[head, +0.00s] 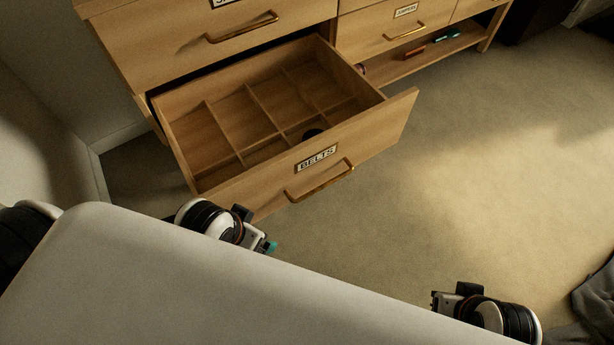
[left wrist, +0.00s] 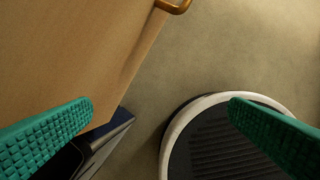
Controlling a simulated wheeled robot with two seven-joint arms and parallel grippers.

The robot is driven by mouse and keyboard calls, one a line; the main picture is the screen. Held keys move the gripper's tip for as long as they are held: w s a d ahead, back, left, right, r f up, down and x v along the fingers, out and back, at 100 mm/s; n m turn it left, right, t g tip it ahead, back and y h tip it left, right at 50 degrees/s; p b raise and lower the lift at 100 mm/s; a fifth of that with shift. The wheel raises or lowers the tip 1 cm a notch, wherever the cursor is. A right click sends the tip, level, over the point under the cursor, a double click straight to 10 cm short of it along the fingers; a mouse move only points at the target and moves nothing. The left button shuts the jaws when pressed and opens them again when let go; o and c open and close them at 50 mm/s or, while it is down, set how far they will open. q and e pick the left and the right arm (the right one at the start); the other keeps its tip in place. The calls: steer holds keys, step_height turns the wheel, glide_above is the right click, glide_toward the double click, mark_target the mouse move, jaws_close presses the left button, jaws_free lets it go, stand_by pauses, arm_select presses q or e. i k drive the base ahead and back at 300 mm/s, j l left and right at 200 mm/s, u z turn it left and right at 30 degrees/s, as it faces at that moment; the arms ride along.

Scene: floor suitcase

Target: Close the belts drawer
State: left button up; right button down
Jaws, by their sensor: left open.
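The belts drawer (head: 345,155) is pulled well out of the wooden dresser, with a BELTS label and a brass handle (head: 320,182) on its front. Inside are divided compartments, mostly empty, with a dark round item (head: 312,134) in one near the front. My left gripper (head: 268,247) is low in front of the drawer front, left of and below the handle. The drawer front (left wrist: 75,50) and handle end (left wrist: 175,6) show there. My right gripper (head: 440,300) is at lower right, its fingers hidden.
A closed drawer (head: 200,35) sits above, and another labelled drawer (head: 390,30) is to the right. An open shelf (head: 425,55) below that holds small items. Carpet to the right of the drawer is clear. Dark cloth (head: 597,300) lies at the right edge.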

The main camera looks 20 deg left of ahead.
mark_target(235, 132)
steer(key=j+u, duration=0.25)
steer(key=j, duration=0.2)
steer(key=k+l+u, duration=0.15)
steer(key=u, duration=0.25)
steer(key=k+l+u, duration=0.15)
steer(key=u, duration=0.25)
steer(key=k+l, duration=0.05)
steer(key=l, duration=0.05)
